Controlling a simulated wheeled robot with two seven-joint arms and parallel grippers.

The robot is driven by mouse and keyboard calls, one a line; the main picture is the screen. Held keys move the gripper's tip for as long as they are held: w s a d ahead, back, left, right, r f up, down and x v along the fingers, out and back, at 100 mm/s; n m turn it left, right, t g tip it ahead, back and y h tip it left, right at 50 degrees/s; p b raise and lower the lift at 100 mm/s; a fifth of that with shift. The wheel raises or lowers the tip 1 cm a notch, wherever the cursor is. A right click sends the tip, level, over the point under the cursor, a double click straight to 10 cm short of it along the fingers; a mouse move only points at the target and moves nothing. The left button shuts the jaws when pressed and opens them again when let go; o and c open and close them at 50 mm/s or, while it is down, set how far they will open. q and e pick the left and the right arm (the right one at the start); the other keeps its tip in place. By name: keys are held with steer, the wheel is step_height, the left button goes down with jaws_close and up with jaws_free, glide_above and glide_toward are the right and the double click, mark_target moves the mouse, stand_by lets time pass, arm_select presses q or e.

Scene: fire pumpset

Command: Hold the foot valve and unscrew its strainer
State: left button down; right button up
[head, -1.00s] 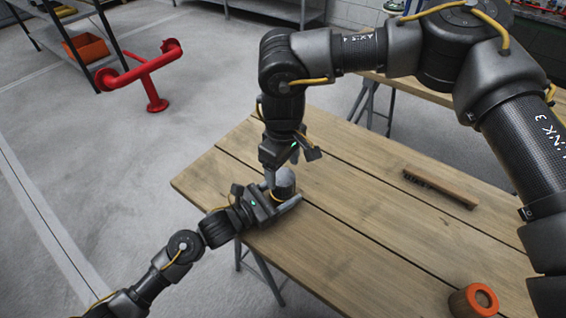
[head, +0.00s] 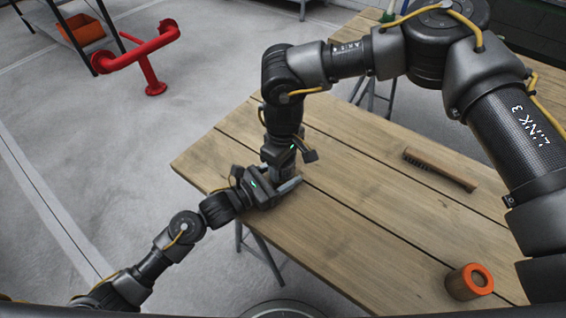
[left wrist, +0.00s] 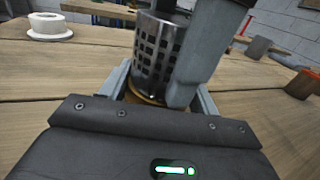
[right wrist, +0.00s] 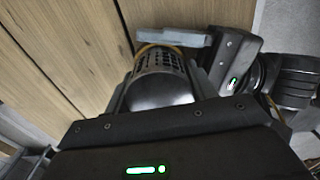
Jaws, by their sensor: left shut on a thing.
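The foot valve stands upright at the near left edge of the wooden table (head: 340,215), its strainer on top. The strainer (left wrist: 155,55) is a perforated metal cylinder; it also shows in the right wrist view (right wrist: 160,80). Below it a thin brass-coloured rim (left wrist: 145,97) shows; the rest of the valve body is hidden. My left gripper (head: 285,188) is shut on the valve body from the side, low down. My right gripper (head: 282,165) points down from above, with its fingers on either side of the strainer. In the right wrist view they look open, with a narrow gap.
A red pipe stand (head: 150,65) and a shelf with an orange bin (head: 82,30) stand on the floor beyond.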

steer(key=c, duration=0.4)
steer(key=n, duration=0.3)
steer(key=o, duration=1.1)
steer(key=shift+c, duration=0.2)
steer(key=shift+r, duration=0.1)
